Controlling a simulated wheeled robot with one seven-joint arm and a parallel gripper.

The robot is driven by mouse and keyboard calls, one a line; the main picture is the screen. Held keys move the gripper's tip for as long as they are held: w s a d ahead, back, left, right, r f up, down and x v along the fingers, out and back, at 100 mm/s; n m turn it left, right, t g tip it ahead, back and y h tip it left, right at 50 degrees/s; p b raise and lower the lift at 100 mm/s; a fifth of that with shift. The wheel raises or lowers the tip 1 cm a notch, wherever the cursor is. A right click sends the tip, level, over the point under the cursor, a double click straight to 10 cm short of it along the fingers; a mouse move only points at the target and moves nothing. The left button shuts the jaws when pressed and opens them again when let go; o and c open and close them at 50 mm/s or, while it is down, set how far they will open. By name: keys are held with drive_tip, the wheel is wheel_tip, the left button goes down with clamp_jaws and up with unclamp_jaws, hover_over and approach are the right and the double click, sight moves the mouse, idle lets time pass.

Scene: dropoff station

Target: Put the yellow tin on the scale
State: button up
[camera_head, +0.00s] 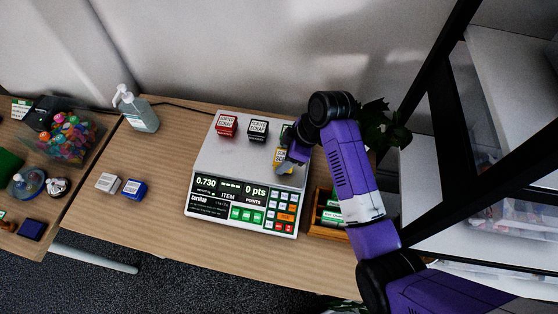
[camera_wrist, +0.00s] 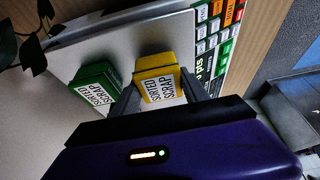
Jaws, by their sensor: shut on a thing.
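The yellow tin (camera_head: 281,157) is at the right part of the scale's pale plate, partly hidden by my gripper (camera_head: 292,165) in the head view. In the wrist view the yellow tin (camera_wrist: 158,85) sits between the two fingers of my gripper (camera_wrist: 165,98), which is shut on it. Its label reads "SORTED SCRAP". I cannot tell whether the tin's base touches the plate. The scale (camera_head: 207,163) stands on the wooden table, its display reading 0.730 and 0 pts. The scale's plate also shows in the wrist view (camera_wrist: 92,52).
On the scale plate are a red tin (camera_head: 226,125), a black tin (camera_head: 257,131) and a green tin (camera_wrist: 97,88) beside the yellow one. White (camera_head: 108,183) and blue (camera_head: 133,189) tins stand left on the table. A wooden tray (camera_head: 317,229) and a plant (camera_head: 380,128) are right.

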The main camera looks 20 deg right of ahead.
drive_tip(key=shift+f, duration=0.7)
drive_tip(key=shift+r, duration=0.1)
drive_tip(key=shift+d, duration=0.1)
drive_tip(key=o, duration=1.4)
drive_tip(key=shift+o, duration=0.2)
drive_tip(key=p+v, duration=0.1)
drive_tip(key=v, duration=1.1)
